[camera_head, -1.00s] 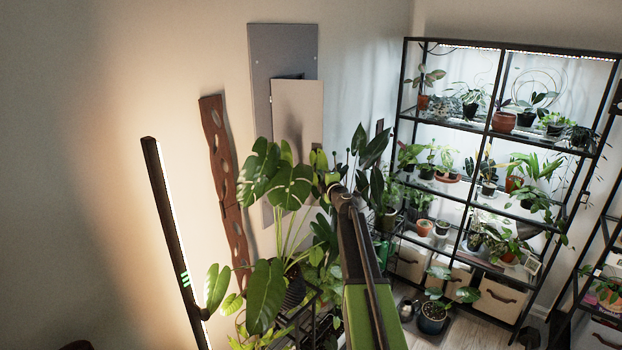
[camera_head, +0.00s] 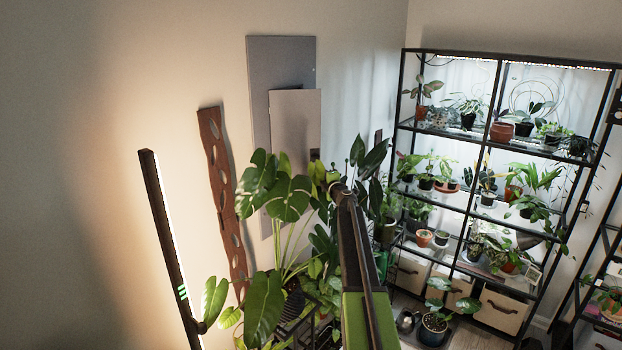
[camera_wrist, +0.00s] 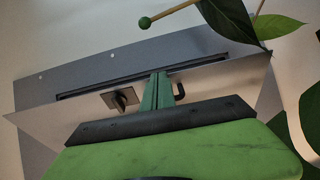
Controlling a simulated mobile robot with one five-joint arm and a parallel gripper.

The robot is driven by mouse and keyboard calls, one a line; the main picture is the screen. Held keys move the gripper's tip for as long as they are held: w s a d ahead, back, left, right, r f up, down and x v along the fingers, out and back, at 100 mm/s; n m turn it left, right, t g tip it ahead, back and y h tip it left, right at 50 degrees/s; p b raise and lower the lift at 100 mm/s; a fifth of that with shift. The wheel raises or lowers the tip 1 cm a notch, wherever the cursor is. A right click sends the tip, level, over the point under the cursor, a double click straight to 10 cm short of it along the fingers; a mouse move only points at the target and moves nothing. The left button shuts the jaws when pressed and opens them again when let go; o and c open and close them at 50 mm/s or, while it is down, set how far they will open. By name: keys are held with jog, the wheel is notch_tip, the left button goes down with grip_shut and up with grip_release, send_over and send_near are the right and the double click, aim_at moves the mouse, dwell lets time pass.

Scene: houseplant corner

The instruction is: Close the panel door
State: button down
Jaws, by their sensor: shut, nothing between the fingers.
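The grey panel (camera_head: 260,65) is fixed to the wall in the head view, behind the large-leaved plant.
The large-leaved plant (camera_head: 265,295) stands close to the left of my arm, and leaves (camera_wrist: 228,18) hang near the gripper. A lit light bar (camera_head: 165,235) and a brown wooden strip (camera_head: 222,185) are at left. A black plant shelf (camera_head: 498,95) stands at right.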

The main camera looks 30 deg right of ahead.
jog(key=shift+w+d, duration=0.35)
jog(key=shift+w, duration=0.3)
jog(key=shift+w+d, duration=0.3)
jog(key=shift+w, duration=0.35)
jog(key=shift+w+d, duration=0.35)
jog(key=shift+w, duration=0.3)
